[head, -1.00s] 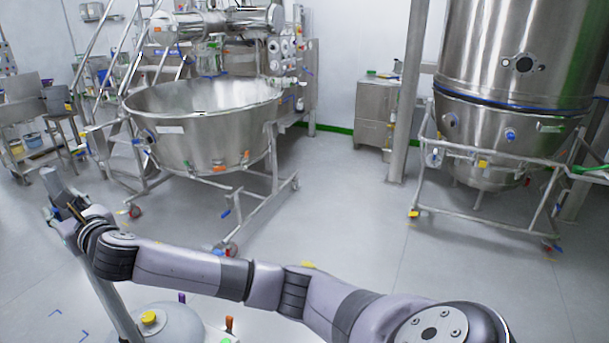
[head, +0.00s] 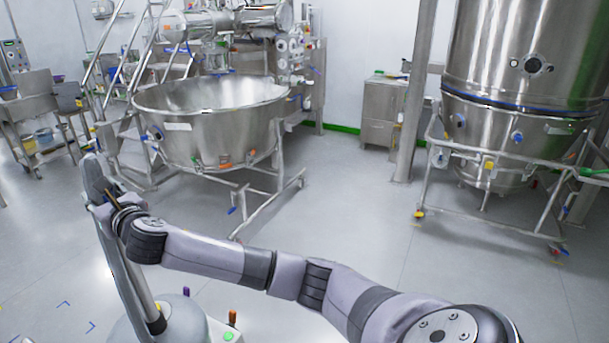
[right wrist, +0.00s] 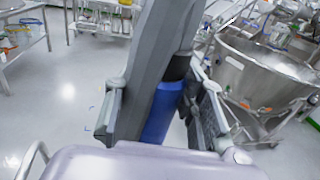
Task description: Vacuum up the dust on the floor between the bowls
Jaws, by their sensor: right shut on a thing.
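My right arm reaches left across the head view. Its gripper (right wrist: 162,100) is shut on the blue grip of the vacuum cleaner's handle (right wrist: 164,112), with one finger on either side. The vacuum cleaner (head: 178,322) shows at the lower left of the head view, with a tilted grey handle and metal tube above a rounded grey body. The wide steel bowl (head: 215,138) stands on a wheeled frame left of centre. The tall steel vessel with its bowl-shaped bottom (head: 500,165) stands at the right. I make out no distinct dust on the floor between them. My left gripper is out of view.
Grey floor (head: 345,210) lies open between the two wheeled frames. A post (head: 415,100) and a steel cabinet (head: 382,110) stand behind it. A steel work table (head: 30,108) is at the left. Blue corner marks lie on the floor at the lower left.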

